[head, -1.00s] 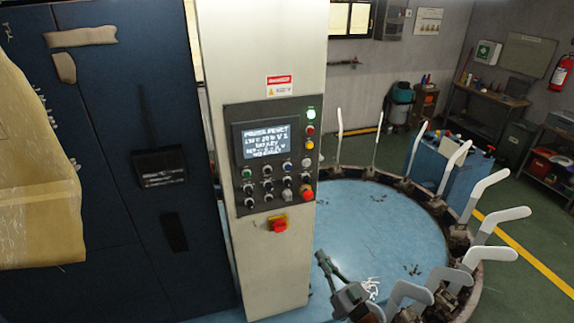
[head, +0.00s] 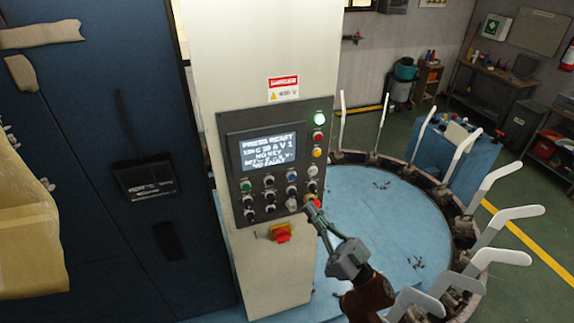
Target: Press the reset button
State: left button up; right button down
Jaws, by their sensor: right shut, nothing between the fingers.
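A dark control panel (head: 228,130) is set in a pale column. Its screen (head: 268,150) shows white text that seems to begin "PRESS RESET". Below are several small knobs and buttons, including a green one (head: 246,186) and a blue one (head: 291,176). I cannot read their labels, so I cannot tell which is the reset button. My right gripper (head: 311,207) is shut and empty, its tips at the panel's lower right corner. It partly hides the red button there; I cannot tell if they touch. My left gripper is not in view.
A lit green lamp (head: 319,118) sits above red and yellow buttons on the panel's right. A red switch (head: 282,233) sticks out below the panel. A round blue platform (head: 375,215) ringed by upright white forms (head: 498,258) lies right of the column. A dark cabinet (head: 100,110) stands left.

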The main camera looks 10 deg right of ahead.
aim_at(292, 177)
pick_arm(q)
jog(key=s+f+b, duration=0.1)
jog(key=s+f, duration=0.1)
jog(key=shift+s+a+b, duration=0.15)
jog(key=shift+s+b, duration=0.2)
jog(key=shift+b, duration=0.05)
pick_arm(e)
jog(key=w, duration=0.3)
jog(key=w+a, duration=0.1)
jog(key=w, duration=0.4)
jog(key=shift+w+a+r, duration=0.15)
jog(key=shift+w+a, duration=0.2)
jog(key=shift+a, duration=0.05)
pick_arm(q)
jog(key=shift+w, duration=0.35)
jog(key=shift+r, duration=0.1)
pick_arm(e)
jog(key=shift+w, duration=0.15)
dwell(0.5)
jog(key=shift+w+a, duration=0.1)
jog(key=shift+w, duration=0.15)
